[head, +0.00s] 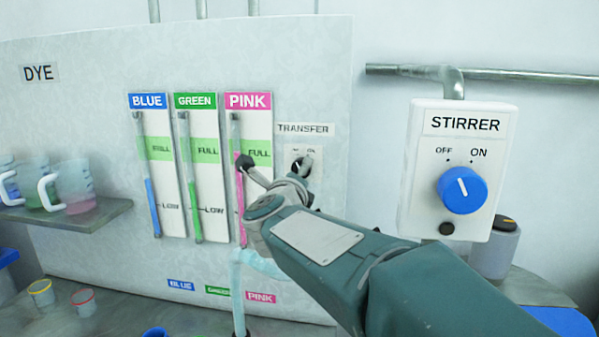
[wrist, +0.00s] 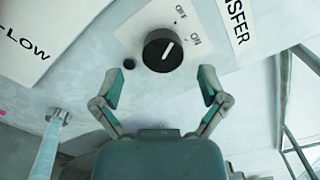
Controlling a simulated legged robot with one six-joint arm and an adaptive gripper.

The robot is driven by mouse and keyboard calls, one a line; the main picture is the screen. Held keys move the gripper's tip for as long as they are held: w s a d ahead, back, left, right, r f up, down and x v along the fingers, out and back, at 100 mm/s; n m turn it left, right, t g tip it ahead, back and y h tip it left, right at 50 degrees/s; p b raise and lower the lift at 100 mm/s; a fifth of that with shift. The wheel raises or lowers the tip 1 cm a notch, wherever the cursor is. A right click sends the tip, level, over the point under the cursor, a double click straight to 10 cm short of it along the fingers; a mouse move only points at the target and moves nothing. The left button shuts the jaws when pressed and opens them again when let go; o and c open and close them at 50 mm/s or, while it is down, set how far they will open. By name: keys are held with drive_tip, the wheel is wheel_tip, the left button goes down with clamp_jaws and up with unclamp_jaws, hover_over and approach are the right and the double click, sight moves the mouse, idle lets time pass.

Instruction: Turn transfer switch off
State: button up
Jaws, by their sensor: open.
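The transfer switch is a round black knob (wrist: 163,50) with a white pointer line, on a pale plate marked OFF and ON. In the wrist view its pointer slants up and right, toward the labels; I cannot tell exactly which mark it meets. In the head view the knob (head: 301,164) sits under the TRANSFER label (head: 304,129), partly behind my gripper (head: 276,166). My gripper (wrist: 160,75) is open and empty. Its two fingers are spread to either side, short of the knob, and appear apart from it.
BLUE, GREEN and PINK level tubes (head: 240,190) stand left of the switch. The STIRRER box (head: 458,170) with a blue knob is on the right. A small dark button (wrist: 129,64) is beside the switch. Cups (head: 75,185) stand on a shelf at left.

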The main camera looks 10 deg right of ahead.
drive_tip(key=v, duration=0.8)
drive_tip(key=shift+a, duration=0.25)
drive_tip(key=shift+s, duration=0.1)
